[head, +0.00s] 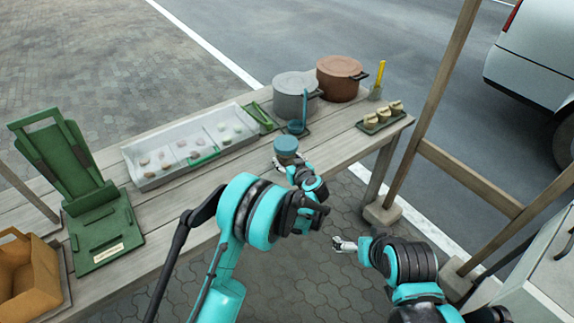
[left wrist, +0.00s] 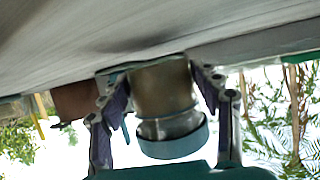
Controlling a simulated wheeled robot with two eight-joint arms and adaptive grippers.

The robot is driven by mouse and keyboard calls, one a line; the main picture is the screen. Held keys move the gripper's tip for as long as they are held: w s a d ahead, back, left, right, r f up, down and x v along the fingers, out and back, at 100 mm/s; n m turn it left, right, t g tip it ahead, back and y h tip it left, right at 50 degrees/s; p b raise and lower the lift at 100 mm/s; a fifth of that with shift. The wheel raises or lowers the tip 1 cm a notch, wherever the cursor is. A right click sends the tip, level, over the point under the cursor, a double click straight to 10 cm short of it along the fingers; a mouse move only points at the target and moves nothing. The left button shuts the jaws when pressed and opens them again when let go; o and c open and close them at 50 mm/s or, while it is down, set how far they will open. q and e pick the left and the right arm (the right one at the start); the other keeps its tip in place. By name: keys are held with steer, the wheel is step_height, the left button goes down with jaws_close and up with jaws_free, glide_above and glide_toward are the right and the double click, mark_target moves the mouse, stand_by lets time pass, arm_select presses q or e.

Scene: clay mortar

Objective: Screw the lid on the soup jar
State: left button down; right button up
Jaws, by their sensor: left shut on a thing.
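The soup jar (left wrist: 163,88) is a brownish cylinder with a blue-teal lid (head: 286,145) over its mouth. The lid also shows in the upside-down left wrist view (left wrist: 173,146). A paler band shows between jar body and lid; I cannot tell how tightly the lid sits. The jar is upright at the table's near edge. My left gripper (head: 289,167) is shut on the jar body, one finger on each side, below the lid. My right gripper (head: 343,244) is off the table over the paving, holding nothing visible; its jaws are too small to read.
Wooden posts (head: 435,100) rise at right.

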arm_select(q)
step_height(320, 180, down, 2)
steer(key=shift+d, duration=0.15)
steer(key=shift+r, duration=0.1)
arm_select(e)
steer(key=shift+w+d+f, duration=0.15)
steer(key=shift+f, duration=0.35)
arm_select(q)
steer(key=shift+c, duration=1.9)
jaws_free()
